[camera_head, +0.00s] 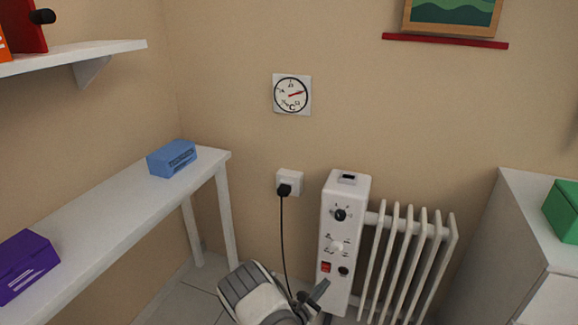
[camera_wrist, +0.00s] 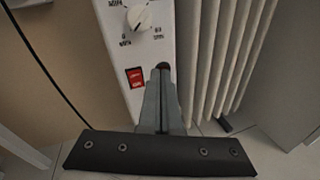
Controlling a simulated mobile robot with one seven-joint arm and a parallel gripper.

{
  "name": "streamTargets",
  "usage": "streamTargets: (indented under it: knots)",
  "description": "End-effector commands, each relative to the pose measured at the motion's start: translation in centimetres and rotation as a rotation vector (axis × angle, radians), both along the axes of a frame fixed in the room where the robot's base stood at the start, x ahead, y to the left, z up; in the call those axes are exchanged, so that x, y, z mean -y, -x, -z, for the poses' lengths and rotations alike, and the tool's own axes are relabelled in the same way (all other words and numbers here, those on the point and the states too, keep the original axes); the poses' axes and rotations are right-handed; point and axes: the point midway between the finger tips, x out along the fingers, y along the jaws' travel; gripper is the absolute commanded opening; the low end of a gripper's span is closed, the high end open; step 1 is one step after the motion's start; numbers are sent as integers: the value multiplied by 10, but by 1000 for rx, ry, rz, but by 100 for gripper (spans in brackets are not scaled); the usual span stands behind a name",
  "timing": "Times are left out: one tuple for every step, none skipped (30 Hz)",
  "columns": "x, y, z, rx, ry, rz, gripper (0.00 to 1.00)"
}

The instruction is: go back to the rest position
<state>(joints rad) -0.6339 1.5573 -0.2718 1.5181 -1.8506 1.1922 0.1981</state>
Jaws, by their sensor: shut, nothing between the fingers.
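My gripper (camera_head: 318,292) is in front of the lower part of a white oil radiator's control panel (camera_head: 343,215) in the head view. In the wrist view my gripper (camera_wrist: 160,72) is shut and empty, its fingertips close together below the red switch. The red switch (camera_head: 326,267) sits on the panel near the gripper and also shows in the wrist view (camera_wrist: 135,77). I cannot tell whether the fingertips touch the panel. A small dark round part beside the switch is partly hidden by the fingertips in the wrist view.
White radiator fins (camera_head: 410,255) stand right of the panel. A black cord (camera_head: 284,235) runs down from a wall socket (camera_head: 290,181). A white table (camera_head: 120,212) with a blue box (camera_head: 172,158) and a purple box (camera_head: 24,265) is at left. A white cabinet (camera_head: 530,225) is at right.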

Motion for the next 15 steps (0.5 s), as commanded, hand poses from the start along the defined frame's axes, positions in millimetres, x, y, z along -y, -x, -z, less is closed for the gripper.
streamTargets:
  knots:
    - [8,-4,-23,25,-39,63,0]
    - [12,-4,-35,39,-60,100,0]
    - [19,-4,-50,53,-89,148,0]
    - [24,-3,-61,66,-111,186,0]
    - [29,-2,-72,77,-134,222,0]
    - [35,-1,-87,92,-165,268,0]
    - [40,1,-97,103,-188,303,0]
    - [45,3,-108,115,-213,338,0]
    - [51,7,-121,128,-245,383,0]
    - [55,10,-131,140,-270,417,0]
    - [59,13,-141,151,-294,450,0]
    - [64,18,-153,164,-329,492,0]
    - [69,22,-163,174,-354,525,0]
    - [73,25,-172,184,-382,557,0]
    - [77,32,-184,197,-416,597,0]
